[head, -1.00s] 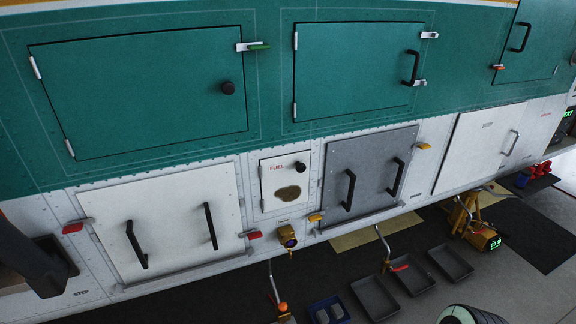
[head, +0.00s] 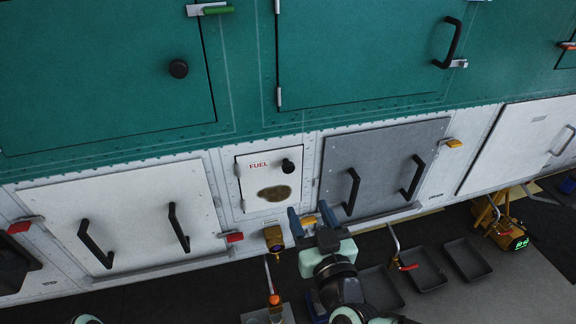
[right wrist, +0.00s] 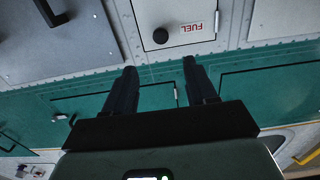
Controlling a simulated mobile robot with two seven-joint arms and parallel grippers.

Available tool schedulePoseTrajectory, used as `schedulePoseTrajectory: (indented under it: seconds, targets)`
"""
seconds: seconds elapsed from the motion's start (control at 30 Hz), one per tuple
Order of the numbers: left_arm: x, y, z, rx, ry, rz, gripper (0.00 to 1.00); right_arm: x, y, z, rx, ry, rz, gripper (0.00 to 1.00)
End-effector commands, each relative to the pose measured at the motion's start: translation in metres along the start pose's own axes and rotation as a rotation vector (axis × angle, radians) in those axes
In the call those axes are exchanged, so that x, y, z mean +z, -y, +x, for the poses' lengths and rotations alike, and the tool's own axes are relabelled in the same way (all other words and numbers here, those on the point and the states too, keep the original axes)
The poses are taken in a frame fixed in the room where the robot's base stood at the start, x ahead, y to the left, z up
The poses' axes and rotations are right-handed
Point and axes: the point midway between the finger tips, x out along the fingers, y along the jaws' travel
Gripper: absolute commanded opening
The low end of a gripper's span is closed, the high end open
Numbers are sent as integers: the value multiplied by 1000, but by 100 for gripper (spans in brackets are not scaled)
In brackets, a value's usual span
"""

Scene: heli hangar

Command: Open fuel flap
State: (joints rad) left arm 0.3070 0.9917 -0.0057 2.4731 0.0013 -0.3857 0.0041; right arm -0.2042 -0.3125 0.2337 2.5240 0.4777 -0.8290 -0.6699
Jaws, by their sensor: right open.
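The fuel flap (head: 258,178) is a small white square door with red FUEL lettering, a round black knob (head: 288,166) and a brown stain. It looks shut, with hinges on its left edge. In the right wrist view the flap (right wrist: 186,38) shows upside down, with its knob (right wrist: 161,36) near the top middle. My right gripper (head: 308,217) is open and empty, below and a little right of the flap in the head view, apart from the knob. Its two dark fingers (right wrist: 158,80) also show in the right wrist view. My left gripper is not clearly in view.
A grey panel with two black handles (head: 385,165) is right of the flap, and a white panel with two handles (head: 130,215) is left. A yellow fitting (head: 274,239) sits below the flap. Trays (head: 467,260) lie on the floor at the lower right.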

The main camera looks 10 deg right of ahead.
Motion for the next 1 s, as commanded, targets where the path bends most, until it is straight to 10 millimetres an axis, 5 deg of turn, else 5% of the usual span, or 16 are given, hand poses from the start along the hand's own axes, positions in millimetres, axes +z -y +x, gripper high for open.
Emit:
schedulePoseTrajectory:
  seconds: [0.6, 1.0]
  targets:
    - [-8, -12, -25, 5, -14, 5, 43, 0, 0, 112, 0, 3, 0, 56]
    - [-10, -14, -30, 6, -18, 6, 43, 2, 0, 131, -1, 4, 1, 56]
